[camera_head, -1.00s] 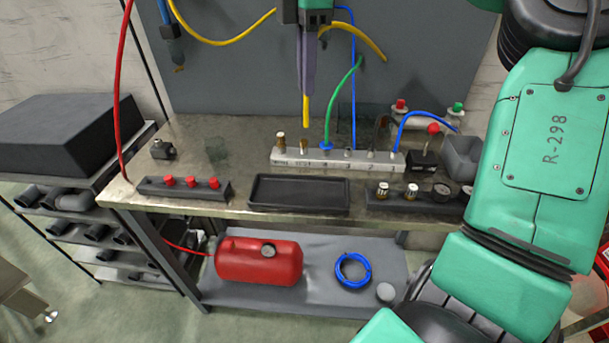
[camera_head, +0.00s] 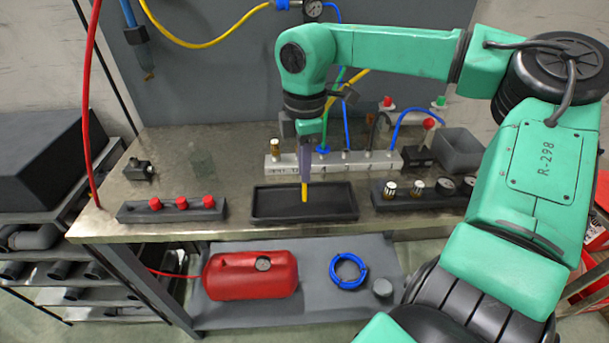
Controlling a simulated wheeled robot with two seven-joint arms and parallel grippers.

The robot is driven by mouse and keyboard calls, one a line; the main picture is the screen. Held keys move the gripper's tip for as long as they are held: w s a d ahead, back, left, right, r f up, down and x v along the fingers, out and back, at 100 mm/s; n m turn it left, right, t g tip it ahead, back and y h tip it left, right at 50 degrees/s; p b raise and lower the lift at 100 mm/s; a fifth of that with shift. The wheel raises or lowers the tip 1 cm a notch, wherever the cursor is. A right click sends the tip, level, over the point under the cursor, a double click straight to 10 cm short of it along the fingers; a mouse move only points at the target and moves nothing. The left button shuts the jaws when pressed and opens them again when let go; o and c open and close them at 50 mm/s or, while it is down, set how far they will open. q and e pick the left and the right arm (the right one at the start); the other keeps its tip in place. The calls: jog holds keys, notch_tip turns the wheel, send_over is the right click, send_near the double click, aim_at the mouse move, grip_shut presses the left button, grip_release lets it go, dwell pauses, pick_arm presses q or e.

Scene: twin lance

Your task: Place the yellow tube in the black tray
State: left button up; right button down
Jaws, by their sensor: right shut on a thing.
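The black tray (camera_head: 268,214) lies flat near the front edge of the workbench in the head view, a shallow rectangle with a raised rim. My right gripper (camera_head: 304,178) points down over the tray and is shut on the yellow tube (camera_head: 305,194). Only a short lower end of the tube shows below the fingers, upright, in front of the tray's middle. I cannot tell whether its tip touches the tray floor. My left gripper is not in view.
Behind the tray stands a grey manifold block (camera_head: 385,161) with blue, green and black hoses. A black block with red knobs (camera_head: 172,210) is left of the tray. A block with brass fittings (camera_head: 430,195) is right. A grey bin (camera_head: 459,147) stands at the back right.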

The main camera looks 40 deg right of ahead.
notch_tip(320, 180, down, 3)
jog(key=shift+s+r, duration=0.1)
jog(key=shift+r, duration=0.05)
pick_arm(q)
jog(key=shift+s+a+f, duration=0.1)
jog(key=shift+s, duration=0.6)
pick_arm(e)
jog(key=c, duration=1)
grip_release()
jog(key=shift+o, duration=0.2)
notch_tip(320, 180, up, 12)
jog(key=shift+f, duration=0.1)
